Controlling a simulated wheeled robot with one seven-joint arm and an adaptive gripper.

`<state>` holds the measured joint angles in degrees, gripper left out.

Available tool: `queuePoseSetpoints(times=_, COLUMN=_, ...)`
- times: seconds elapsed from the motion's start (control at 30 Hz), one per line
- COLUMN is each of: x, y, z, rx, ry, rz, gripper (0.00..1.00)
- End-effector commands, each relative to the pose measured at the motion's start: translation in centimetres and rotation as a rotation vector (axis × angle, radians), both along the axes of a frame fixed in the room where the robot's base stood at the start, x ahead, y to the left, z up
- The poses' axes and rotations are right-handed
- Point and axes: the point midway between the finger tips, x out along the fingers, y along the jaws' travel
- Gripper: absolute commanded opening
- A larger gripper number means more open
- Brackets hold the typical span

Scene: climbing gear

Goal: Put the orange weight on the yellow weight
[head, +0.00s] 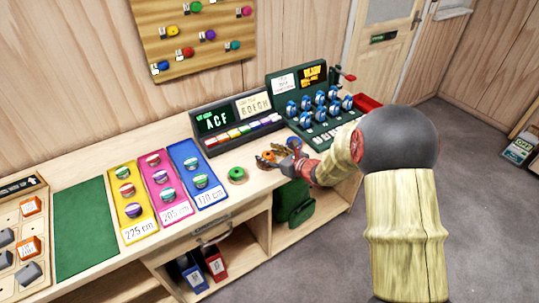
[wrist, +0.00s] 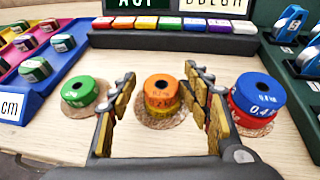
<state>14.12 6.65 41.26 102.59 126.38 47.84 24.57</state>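In the wrist view the orange weight (wrist: 159,88) sits on top of the yellow weight (wrist: 162,108), stacked upright on a round cork mat. The orange weight also shows in the head view (head: 268,156), partly behind my gripper. My gripper (wrist: 160,76) is open, with one finger on each side of the stack and visible gaps between the fingers and the orange weight. In the head view my gripper (head: 281,163) is low over the bench top. Much of the yellow weight's lower edge blends with the mat.
A green weight (wrist: 79,90) stands on a mat to the left. A blue weight (wrist: 261,92) rests on a red weight (wrist: 240,114) close to the right finger. A sign box with coloured blocks (wrist: 175,35) stands behind. Coloured trays (head: 198,175) lie left.

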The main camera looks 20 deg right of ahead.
Motion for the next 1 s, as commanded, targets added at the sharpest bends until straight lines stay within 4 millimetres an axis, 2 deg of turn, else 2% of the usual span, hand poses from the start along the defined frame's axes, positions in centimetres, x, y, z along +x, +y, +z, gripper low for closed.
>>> queuePoseSetpoints(times=0.03, x=-1.0, y=0.0, z=-2.1, rx=0.000, ry=0.040, rz=-0.005, gripper=0.52)
queuePoseSetpoints(times=0.33, x=-1.0, y=-0.1, z=-1.9, rx=0.000, ry=0.040, rz=-0.006, gripper=0.52)
queuePoseSetpoints(times=0.5, x=-1.0, y=-0.2, z=-0.5, rx=0.001, ry=0.039, rz=-0.006, gripper=0.52)
queuePoseSetpoints(times=0.8, x=-6.4, y=-3.0, z=2.6, rx=0.001, ry=0.027, rz=-0.010, gripper=0.52)
queuePoseSetpoints(times=1.0, x=-9.1, y=-4.3, z=4.1, rx=0.000, ry=0.021, rz=-0.007, gripper=0.52)
